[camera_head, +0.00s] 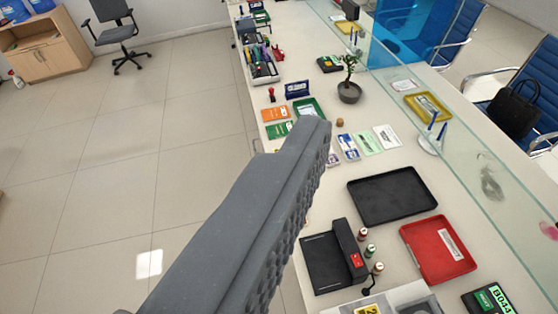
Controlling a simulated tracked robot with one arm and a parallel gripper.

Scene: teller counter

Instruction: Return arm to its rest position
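One grey finger of my gripper (312,145) reaches up from the bottom of the view. Its tip overlaps the left edge of the long white counter (375,235) in the picture. A bumpy, ribbed face shows along its right side, and nothing is seen against that face. The second finger cannot be made out, so the opening between the fingers is not shown. No held object is visible. The finger hides part of the counter edge and some of the floor.
A black tray (392,196), a red tray (438,248) and a black card device (330,258) lie on the near counter. A potted plant (349,90) stands farther back. A glass screen (470,155) runs along the right. Open tiled floor (130,150) lies left; an office chair (115,33) stands beyond.

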